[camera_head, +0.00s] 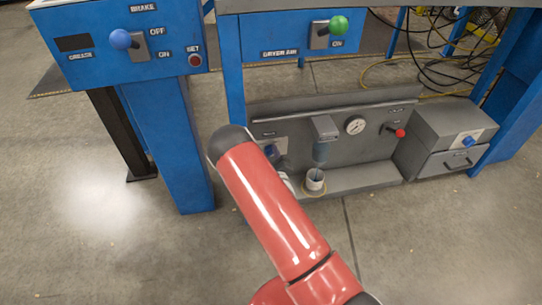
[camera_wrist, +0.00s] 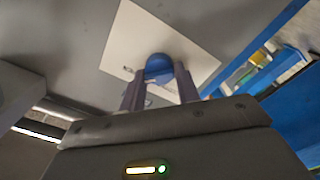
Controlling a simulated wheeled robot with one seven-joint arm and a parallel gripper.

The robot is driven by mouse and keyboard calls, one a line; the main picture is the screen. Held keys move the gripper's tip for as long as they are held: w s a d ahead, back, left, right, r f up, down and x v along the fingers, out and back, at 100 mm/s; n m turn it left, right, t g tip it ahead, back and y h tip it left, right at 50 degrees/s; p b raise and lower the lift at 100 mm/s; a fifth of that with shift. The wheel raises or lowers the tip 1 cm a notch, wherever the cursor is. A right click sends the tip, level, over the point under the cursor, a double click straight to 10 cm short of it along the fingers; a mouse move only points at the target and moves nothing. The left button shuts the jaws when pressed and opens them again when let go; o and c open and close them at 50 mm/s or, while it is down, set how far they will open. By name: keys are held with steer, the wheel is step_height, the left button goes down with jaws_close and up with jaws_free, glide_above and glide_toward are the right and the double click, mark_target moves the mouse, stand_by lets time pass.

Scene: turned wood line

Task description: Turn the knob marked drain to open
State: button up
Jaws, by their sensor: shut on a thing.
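In the wrist view a round blue knob (camera_wrist: 158,65) sits on a pale plate (camera_wrist: 128,40) fixed to a grey surface. My gripper (camera_wrist: 159,80) has one finger on each side of the knob and is shut on it. Small dark marks on the plate are partly covered by the fingers, and I cannot read them. In the head view my red arm hides my gripper. A blue shape by a pale plate (camera_head: 281,144) shows beside the arm at the left of the low grey panel (camera_head: 355,172); it seems to be this knob.
A grey box at right has another blue knob (camera_head: 468,141). Blue posts and a brake console (camera_head: 120,70) stand left. The front floor is clear.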

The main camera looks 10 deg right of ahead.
steer(key=shift+f, duration=0.1)
steer(key=o, duration=1)
steer(key=s, duration=0.8)
steer(key=shift+p, duration=0.3)
steer(key=shift+w, duration=0.1)
